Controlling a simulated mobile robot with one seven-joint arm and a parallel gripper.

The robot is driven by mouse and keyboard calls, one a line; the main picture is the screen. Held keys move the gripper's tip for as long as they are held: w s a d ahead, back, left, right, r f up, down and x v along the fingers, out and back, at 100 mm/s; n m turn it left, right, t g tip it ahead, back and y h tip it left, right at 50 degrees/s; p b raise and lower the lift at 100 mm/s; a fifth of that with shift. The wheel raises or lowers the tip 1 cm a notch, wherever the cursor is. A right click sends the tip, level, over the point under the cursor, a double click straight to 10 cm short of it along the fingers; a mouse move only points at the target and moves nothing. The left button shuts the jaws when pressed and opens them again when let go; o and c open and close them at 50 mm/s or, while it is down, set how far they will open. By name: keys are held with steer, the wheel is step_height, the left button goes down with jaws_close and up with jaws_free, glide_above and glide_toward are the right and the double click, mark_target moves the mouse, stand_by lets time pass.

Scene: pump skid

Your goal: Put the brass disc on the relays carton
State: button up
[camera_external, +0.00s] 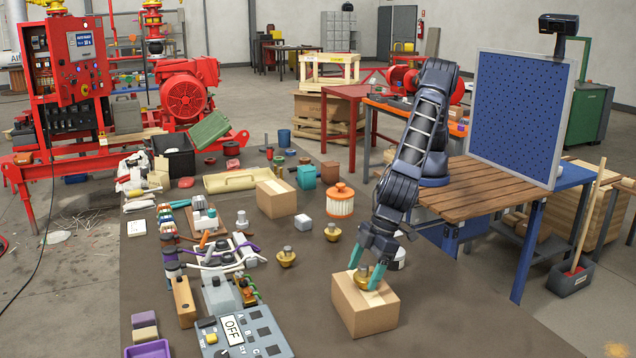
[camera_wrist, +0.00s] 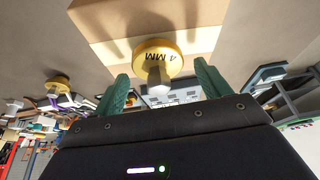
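A brass disc (camera_external: 363,281) with a grey knob sits on top of a tan cardboard carton (camera_external: 366,318) at the front right of the dark table. In the wrist view the disc (camera_wrist: 157,58) is marked "4 MM" and lies against the carton (camera_wrist: 206,40). My gripper (camera_external: 367,277) is over this carton with its green fingers on either side of the disc. In the wrist view the fingers (camera_wrist: 163,88) are spread, with a gap on each side of the disc and knob. No relays label is readable on the carton.
Two more brass pieces with knobs (camera_external: 286,258) (camera_external: 333,233) stand left of and behind the carton. A grey panel marked OFF (camera_external: 240,331) is at the front left.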

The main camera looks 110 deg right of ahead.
steer(key=v, duration=1.2)
steer(key=shift+r, duration=0.15)
steer(key=d+r, duration=0.6)
steer(key=d, duration=0.5)
steer(key=d+r, duration=0.7)
steer(key=d, duration=0.3)
steer(key=s+d+r, duration=0.4)
steer(key=s+d, duration=0.1)
steer(key=d, duration=0.5)
steer(key=s+d+r, duration=0.4)
steer(key=d, duration=0.6)
steer(key=s+d+r, duration=0.1)
steer(key=s+d, duration=1.4)
steer(key=s+d+f, duration=0.3)
steer(key=s, duration=0.6)
steer(key=s+d+f, duration=0.3)
steer(key=s+d, duration=0.1)
steer(key=s, duration=0.6)
steer(key=shift+d+f, duration=0.25)
